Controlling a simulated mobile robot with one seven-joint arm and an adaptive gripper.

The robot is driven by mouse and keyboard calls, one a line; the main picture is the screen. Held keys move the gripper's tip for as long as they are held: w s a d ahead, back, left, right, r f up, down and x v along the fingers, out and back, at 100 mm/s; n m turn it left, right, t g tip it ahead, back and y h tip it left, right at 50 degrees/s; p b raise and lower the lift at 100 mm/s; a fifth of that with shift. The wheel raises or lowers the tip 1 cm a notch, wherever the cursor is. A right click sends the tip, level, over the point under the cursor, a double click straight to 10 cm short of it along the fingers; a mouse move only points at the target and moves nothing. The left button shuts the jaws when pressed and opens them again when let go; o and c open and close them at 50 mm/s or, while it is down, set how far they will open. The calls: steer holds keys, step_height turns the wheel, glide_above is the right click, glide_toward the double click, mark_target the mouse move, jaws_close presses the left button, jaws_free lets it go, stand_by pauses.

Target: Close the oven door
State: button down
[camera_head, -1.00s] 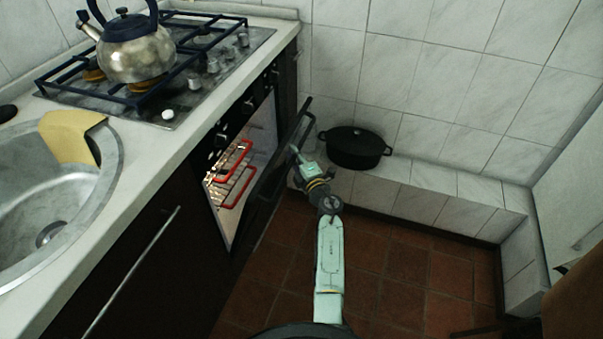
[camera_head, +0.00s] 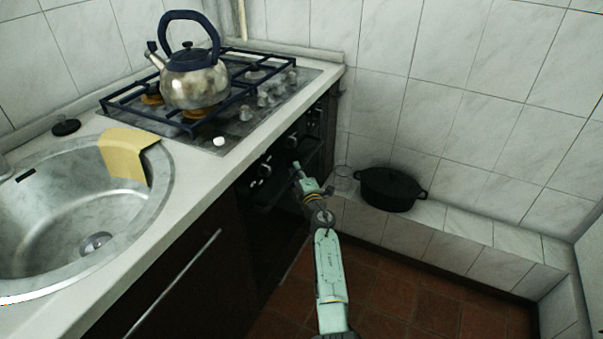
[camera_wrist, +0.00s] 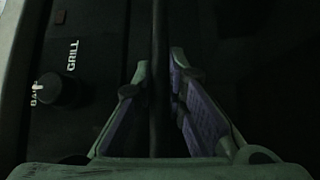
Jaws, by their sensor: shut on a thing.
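The oven door (camera_head: 278,235) is dark and now stands upright against the oven front, apparently closed; no lit interior shows. My gripper (camera_head: 298,172) is at the upper part of the oven front, just below the knobs. In the wrist view my gripper (camera_wrist: 159,85) has its two fingers on either side of a dark bar (camera_wrist: 160,30), which looks like the door handle, and is shut on it. A knob (camera_wrist: 59,90) and the word GRILL lie left of the fingers. The wrist view is very dark, so finger contact is hard to see.
A kettle (camera_head: 194,82) stands on the gas hob (camera_head: 285,100). A sink (camera_head: 60,220) with a yellow cloth (camera_head: 124,155) is at the left. A black pot (camera_head: 390,188) and a glass (camera_head: 343,178) stand on the tiled ledge. The red-brown floor (camera_head: 400,305) is clear.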

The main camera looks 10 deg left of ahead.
steer(key=shift+w+a+r, duration=0.1)
steer(key=shift+a+r, duration=0.15)
steer(key=shift+r, duration=0.1)
steer(key=c, duration=1.9)
jaws_free()
steer(key=shift+a, duration=0.1)
steer(key=shift+a+f, duration=0.1)
steer(key=shift+f, duration=0.1)
steer(key=v, duration=1.2)
steer(key=shift+d, duration=0.45)
steer(key=shift+w, duration=0.1)
